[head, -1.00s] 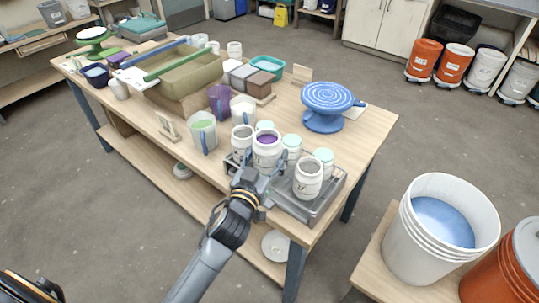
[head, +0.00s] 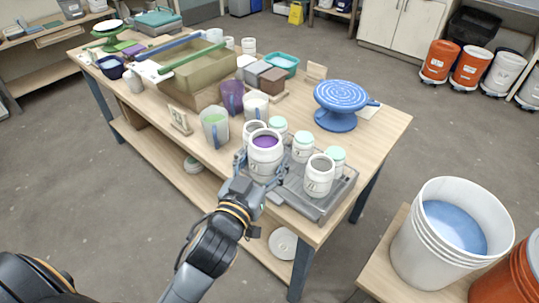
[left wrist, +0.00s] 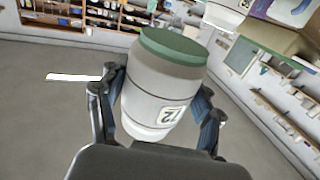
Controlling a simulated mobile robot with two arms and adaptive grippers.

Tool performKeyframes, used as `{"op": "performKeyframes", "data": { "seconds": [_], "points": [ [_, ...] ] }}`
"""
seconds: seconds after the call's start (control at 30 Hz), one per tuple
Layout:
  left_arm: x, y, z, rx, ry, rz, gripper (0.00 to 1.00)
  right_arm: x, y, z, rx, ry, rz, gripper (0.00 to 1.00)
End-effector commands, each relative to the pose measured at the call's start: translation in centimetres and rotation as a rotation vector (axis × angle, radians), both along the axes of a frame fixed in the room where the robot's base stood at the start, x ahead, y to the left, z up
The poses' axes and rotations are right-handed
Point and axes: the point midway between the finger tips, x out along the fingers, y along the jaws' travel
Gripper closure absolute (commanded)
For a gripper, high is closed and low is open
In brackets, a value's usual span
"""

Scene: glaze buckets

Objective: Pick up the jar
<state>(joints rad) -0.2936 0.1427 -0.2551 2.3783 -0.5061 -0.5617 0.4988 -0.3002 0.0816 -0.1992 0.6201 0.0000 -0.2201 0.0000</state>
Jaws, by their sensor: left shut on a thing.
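My left gripper (head: 264,180) is shut on a white jar (head: 265,152) with purple showing in its open top in the head view. The jar's base overlaps the left part of a grey tray (head: 322,212); it looks raised, but the gap is hard to judge. In the left wrist view the held jar (left wrist: 165,85) sits tilted between the fingers of the left gripper (left wrist: 158,105), with a green top band and a label. Other white jars stand on the tray, including an open one (head: 319,175) at right and a pale-green-lidded one (head: 303,146). My right gripper is not in view.
A blue banding wheel (head: 340,103) stands behind the tray. A large basin (head: 180,80) lies farther back on the table. A white bucket (head: 450,235) stands at right.

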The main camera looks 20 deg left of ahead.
Motion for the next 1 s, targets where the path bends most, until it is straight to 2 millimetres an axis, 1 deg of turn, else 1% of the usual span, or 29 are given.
{"op": "performKeyframes", "data": {
  "seconds": [0.03, 0.2, 0.4, 0.7, 1.0],
  "points": [
    [-0.4, 0.0, 0.4, -0.001, -0.006, -0.001, 0.97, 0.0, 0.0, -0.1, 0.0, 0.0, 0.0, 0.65],
    [-1.3, 0.0, 0.8, -0.002, -0.006, -0.001, 0.97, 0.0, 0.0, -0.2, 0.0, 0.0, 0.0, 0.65],
    [-2.0, 0.0, 1.1, -0.001, -0.007, -0.001, 0.97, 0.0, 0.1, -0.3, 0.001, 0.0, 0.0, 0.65],
    [-2.4, 0.0, 1.3, -0.001, -0.007, -0.001, 0.97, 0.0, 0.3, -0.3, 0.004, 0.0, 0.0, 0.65],
    [-2.5, 0.0, 1.4, -0.001, -0.007, -0.001, 0.97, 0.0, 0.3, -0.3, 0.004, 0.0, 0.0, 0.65]
  ]
}}
